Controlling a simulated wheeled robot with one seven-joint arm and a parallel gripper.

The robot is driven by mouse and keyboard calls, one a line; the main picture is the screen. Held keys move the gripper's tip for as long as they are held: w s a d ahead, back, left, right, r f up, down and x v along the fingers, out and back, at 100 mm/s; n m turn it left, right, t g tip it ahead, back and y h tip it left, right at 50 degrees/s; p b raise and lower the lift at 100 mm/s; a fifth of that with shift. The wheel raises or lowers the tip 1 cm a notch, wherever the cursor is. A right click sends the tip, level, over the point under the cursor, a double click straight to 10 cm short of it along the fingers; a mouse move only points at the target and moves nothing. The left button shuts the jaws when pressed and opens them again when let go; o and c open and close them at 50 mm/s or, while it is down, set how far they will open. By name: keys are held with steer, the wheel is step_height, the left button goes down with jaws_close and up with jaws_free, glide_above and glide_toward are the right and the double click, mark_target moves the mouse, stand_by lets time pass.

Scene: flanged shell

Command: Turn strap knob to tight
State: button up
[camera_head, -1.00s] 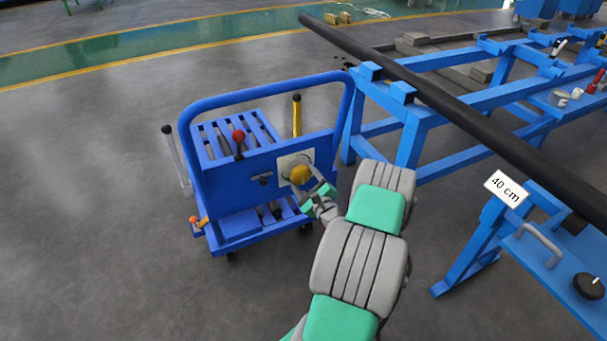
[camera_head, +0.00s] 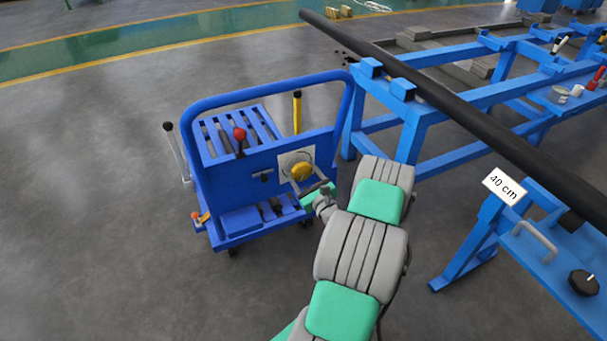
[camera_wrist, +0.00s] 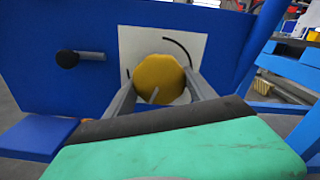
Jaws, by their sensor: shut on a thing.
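The strap knob is a yellow, many-sided knob (camera_head: 301,172) on a pale square plate (camera_head: 284,163) on the blue cart's front panel. In the wrist view the knob (camera_wrist: 158,78) shows a light pointer line low on its face, and a dark curved mark (camera_wrist: 180,47) lies on the plate at its upper right. My gripper (camera_wrist: 158,92) is shut on the knob, one grey finger on each side. In the head view my gripper (camera_head: 308,182) reaches the knob from the lower right, and its fingertips are partly hidden.
The blue cart (camera_head: 212,97) carries a red-topped lever (camera_head: 239,135), a yellow post (camera_head: 297,115) and a black-knobbed lever (camera_head: 168,127). A dark knob (camera_wrist: 68,59) sticks out left of the plate. A blue frame with a long black bar (camera_head: 450,110) stands at the right. Floor at left is clear.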

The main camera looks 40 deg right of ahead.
steer(key=o, duration=1.4)
steer(key=shift+s, duration=0.1)
steer(key=b+v, duration=0.2)
steer(key=v, duration=0.5)
steer(key=shift+s+b, duration=0.35)
steer(key=shift+a, duration=0.15)
